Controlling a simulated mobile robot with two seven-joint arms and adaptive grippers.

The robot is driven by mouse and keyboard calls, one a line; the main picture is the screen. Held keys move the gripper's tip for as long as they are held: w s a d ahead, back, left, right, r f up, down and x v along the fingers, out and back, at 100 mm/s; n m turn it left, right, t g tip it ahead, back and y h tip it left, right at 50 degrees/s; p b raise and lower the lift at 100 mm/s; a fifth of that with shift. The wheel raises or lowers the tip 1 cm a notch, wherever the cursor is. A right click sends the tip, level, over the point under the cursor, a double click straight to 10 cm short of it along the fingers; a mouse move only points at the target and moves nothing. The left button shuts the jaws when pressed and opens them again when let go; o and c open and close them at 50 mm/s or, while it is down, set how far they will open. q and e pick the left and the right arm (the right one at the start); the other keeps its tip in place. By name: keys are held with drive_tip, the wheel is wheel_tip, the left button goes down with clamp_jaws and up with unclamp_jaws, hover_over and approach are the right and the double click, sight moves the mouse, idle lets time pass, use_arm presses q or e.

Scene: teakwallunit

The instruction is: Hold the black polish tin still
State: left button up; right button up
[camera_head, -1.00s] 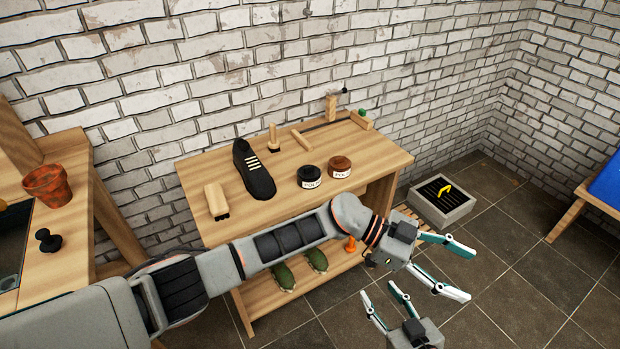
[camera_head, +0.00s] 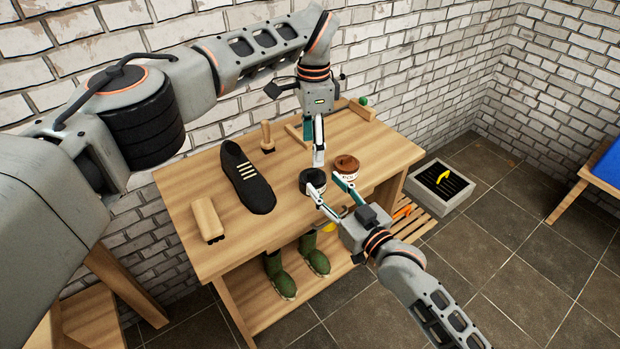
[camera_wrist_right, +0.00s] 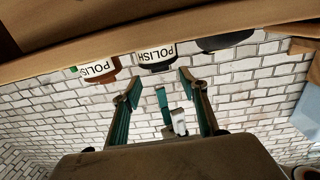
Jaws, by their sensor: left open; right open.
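The black polish tin (camera_head: 311,178) stands on the wooden bench near its front edge. It also shows with its white label in the right wrist view (camera_wrist_right: 157,60). My right gripper (camera_head: 325,184) is open at the front of the tin, its fingers pointing towards it; the right wrist view shows a gap between fingertips and tin. My left gripper (camera_head: 317,155) is open and points down just above and behind the tin, partly overlapping it. Whether either gripper touches the tin is unclear. The left gripper also shows between the right fingers in the right wrist view (camera_wrist_right: 174,115).
A brown polish tin (camera_head: 346,164) stands close to the right of the black one. A black shoe (camera_head: 247,178) and a wooden brush (camera_head: 207,218) lie to the left. Green boots (camera_head: 280,275) stand on the lower shelf. A brick wall is behind the bench.

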sight(314, 173)
drive_tip(key=x, duration=0.6)
drive_tip(key=shift+w+a, duration=0.15)
drive_tip(key=shift+w, duration=0.05)
clamp_jaws()
use_arm(q)
drive_tip(key=shift+o, duration=0.8)
